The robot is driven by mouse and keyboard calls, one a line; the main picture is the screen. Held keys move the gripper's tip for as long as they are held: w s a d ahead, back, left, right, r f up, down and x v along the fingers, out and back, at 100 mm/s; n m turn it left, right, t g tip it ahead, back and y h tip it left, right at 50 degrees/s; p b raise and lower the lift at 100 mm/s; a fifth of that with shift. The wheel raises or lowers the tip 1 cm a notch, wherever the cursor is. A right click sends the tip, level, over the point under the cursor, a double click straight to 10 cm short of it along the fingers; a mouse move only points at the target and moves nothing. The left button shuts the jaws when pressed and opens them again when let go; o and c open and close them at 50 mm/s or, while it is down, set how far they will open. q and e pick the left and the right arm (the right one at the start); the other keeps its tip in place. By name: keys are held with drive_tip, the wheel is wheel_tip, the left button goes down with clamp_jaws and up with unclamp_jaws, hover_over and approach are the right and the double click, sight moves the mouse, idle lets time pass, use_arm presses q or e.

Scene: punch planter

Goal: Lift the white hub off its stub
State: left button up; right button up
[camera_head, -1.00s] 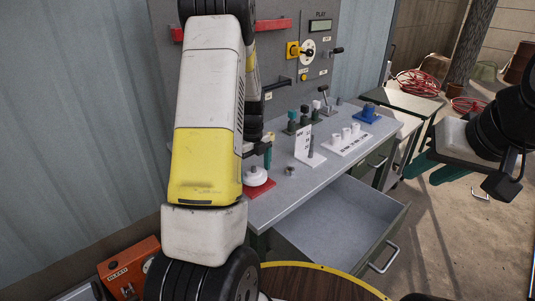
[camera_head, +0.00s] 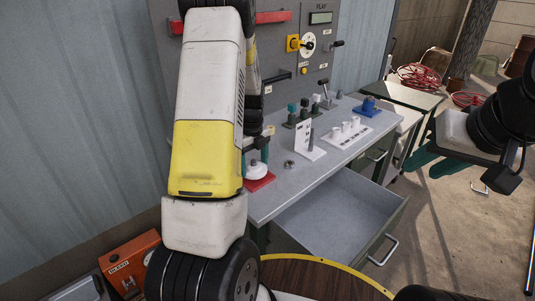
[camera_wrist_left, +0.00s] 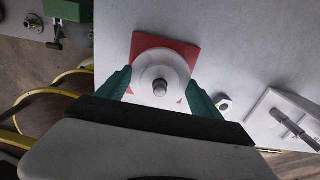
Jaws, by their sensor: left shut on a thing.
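The white hub (camera_wrist_left: 162,75) is a round white disc with a grey stub end in its middle, above a red base plate (camera_wrist_left: 188,50). In the head view the hub (camera_head: 257,174) and red plate (camera_head: 262,183) are at the near left of the bench, partly behind my left arm. My left gripper (camera_wrist_left: 160,88) is shut on the hub, a green finger on each side. I cannot tell whether the hub is clear of the plate. My right gripper (camera_head: 436,166) is open and empty at the right, away from the bench.
A white upright card (camera_head: 303,136), a small grey nut (camera_head: 289,164), a white strip with several white pegs (camera_head: 347,134) and a blue block (camera_head: 368,109) stand on the bench. An open drawer (camera_head: 335,215) juts out in front. A control panel (camera_head: 285,75) rises behind.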

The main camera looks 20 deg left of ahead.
use_arm(q)
drive_tip(key=shift+c, duration=1)
drive_tip(key=shift+r, duration=3.05)
